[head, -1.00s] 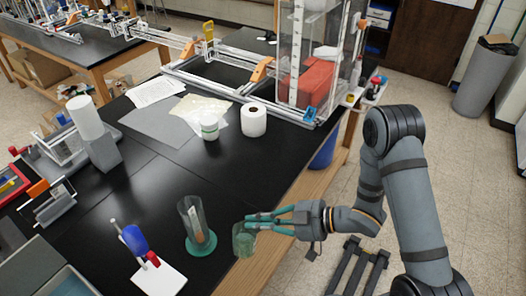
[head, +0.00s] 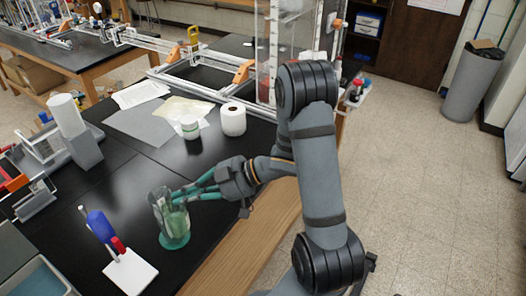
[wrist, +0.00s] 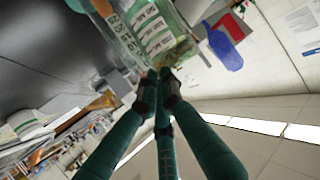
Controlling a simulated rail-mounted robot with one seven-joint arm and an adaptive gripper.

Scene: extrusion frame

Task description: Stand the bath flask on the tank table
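The bath flask, a small clear greenish vessel (head: 178,221), is at my gripper's fingertips (head: 197,190). My gripper is shut on it. In the wrist view the fingers (wrist: 158,80) converge on greenish glass with white markings (wrist: 160,38). In the head view the flask overlaps a taller clear cylinder (head: 157,203) with a round green base (head: 174,241). I cannot tell whether they touch, or whether the flask rests on the black table (head: 115,185).
A white stand with a blue-handled item (head: 130,274) is close on the left. A paper roll (head: 233,119), a white jar (head: 190,128) and paper sheets (head: 175,108) lie farther back. The black tabletop between them is clear. A grey bin (head: 472,85) stands on the floor.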

